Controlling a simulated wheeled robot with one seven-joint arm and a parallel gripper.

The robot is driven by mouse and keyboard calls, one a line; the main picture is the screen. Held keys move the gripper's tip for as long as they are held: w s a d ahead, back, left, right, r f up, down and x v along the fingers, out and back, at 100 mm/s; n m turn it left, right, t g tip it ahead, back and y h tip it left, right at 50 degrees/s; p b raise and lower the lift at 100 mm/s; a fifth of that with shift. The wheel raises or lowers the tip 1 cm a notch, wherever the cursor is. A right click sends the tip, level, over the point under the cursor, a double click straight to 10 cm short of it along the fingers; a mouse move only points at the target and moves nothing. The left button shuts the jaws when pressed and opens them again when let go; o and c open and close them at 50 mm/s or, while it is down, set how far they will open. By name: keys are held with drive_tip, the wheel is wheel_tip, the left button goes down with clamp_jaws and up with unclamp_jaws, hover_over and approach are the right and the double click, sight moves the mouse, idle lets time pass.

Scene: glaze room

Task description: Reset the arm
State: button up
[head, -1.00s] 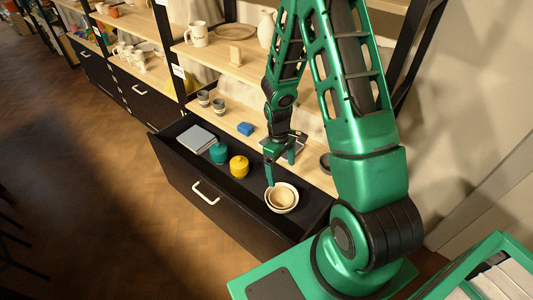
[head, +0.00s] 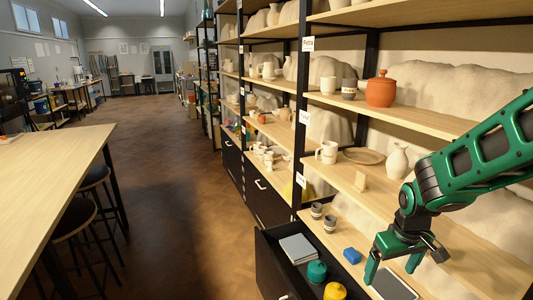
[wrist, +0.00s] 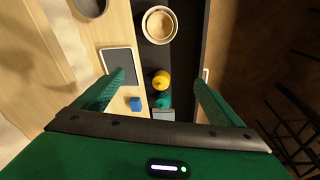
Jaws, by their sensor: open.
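My green gripper (head: 398,270) is at the lower right of the head view, raised above the open drawer and the shelf edge. Its fingers are apart with nothing between them touching; in the wrist view my gripper (wrist: 160,98) looks down, its two green fingers wide open. Below it in the wrist view are a yellow lidded jar (wrist: 161,80), a teal jar (wrist: 163,100) and nested cream bowls (wrist: 160,25), all in the dark drawer. The drawer (head: 270,262) stands open in the head view.
A blue block (head: 352,256) and a dark-faced tablet (head: 392,285) lie on the lowest shelf, beside small grey cups (head: 330,223). Shelves above hold mugs, a plate (head: 364,156) and an orange pot (head: 381,90). A wooden table (head: 50,170) and stools stand left; the aisle floor between is clear.

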drive_tip(key=s+a+r+m+t, duration=0.25)
drive_tip(key=s+r, duration=0.45)
drive_tip(key=r, duration=0.5)
drive_tip(key=s+d+f+m+g, duration=0.1)
drive_tip(key=s+d+m+g, duration=0.1)
drive_tip(key=s+d, duration=0.3)
drive_tip(key=s+d+f+m+g, duration=0.1)
drive_tip(key=s+d+m+g, duration=0.2)
drive_tip(key=s, duration=0.8)
drive_tip(key=d+m, duration=0.1)
drive_tip(key=d, duration=0.1)
drive_tip(key=shift+s+d+y, duration=0.3)
drive_tip(key=shift+y, duration=0.1)
